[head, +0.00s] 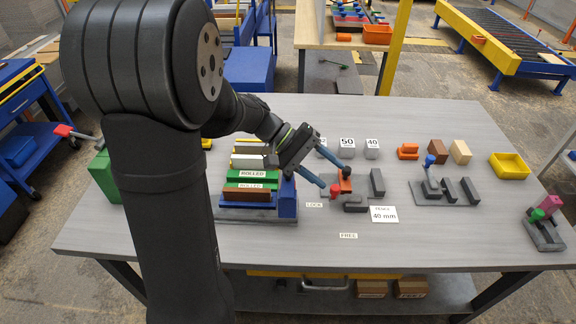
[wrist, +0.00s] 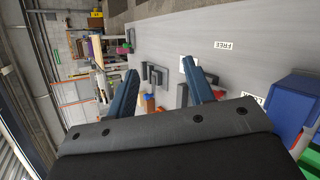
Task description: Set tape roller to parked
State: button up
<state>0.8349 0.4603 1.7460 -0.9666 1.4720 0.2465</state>
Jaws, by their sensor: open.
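My gripper (head: 338,178) is open, its two blue fingers reaching down and right over the middle of the grey table. In the wrist view my gripper (wrist: 160,66) has nothing between its fingertips. Near the fingertips are a red knob (head: 335,190) and an orange-red block (head: 345,184); whether the fingers touch them I cannot tell. No part is labelled tape roller or parked. Candidates are a grey fixture with a blue knob (head: 430,161), a fixture with a green knob (head: 537,214) and pink block, and a red-handled lever (head: 63,131) at the left. I cannot tell which one it is.
A rack of coloured boards marked ROLLED (head: 252,174) stands left of my gripper, with a blue block (head: 288,198) beside it. A 40 mm card (head: 384,214), LOCK and FREE labels (head: 348,236) and a yellow bin (head: 509,166) are on the table.

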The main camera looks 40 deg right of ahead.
jog(key=w+r+m+t+y, duration=0.4)
jog(key=m+t, duration=0.1)
jog(key=m, duration=0.1)
notch_tip(320, 180, up, 7)
jog(key=m+t+y, duration=0.1)
jog(key=m+t, duration=0.3)
jog(key=t, duration=0.2)
send_over(288, 191)
jog(key=w+d, duration=0.3)
notch_tip(288, 191, down, 17)
jog(key=shift+a+f, duration=0.1)
grip_shut()
